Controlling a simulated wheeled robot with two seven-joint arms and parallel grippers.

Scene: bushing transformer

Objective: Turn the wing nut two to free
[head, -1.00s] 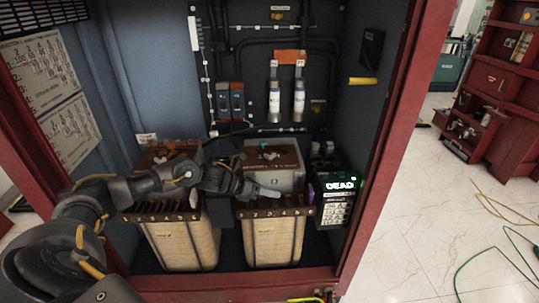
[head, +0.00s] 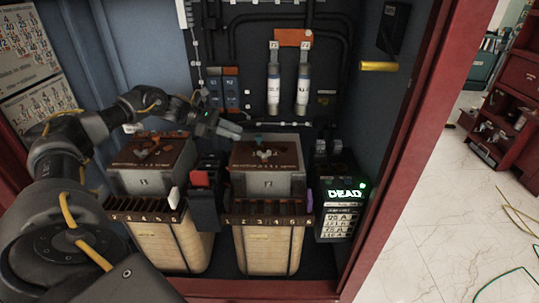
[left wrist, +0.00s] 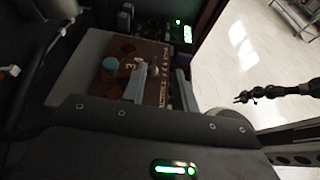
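Two grey boxes with brown tops stand side by side in the cabinet. On the right brown top (head: 280,148) sits a pale wing nut (head: 265,154), with a teal piece (head: 258,141) behind it. A reddish-brown wing-shaped piece (head: 150,152) lies on the left brown top. I cannot read which nut is two. My left gripper (head: 230,130) is empty above the back left of the right box, apart from the nut. In the left wrist view its fingers (left wrist: 162,85) are spread over the brown top, near a teal knob (left wrist: 110,64). My right gripper (left wrist: 243,98) appears small at the right there.
A black unit (head: 343,200) with a lit DEAD sign stands right of the boxes. A dark block with a red top (head: 200,179) stands between them. White cylinders (head: 273,88) hang on the back wall. The red cabinet frame (head: 400,150) bounds the right side.

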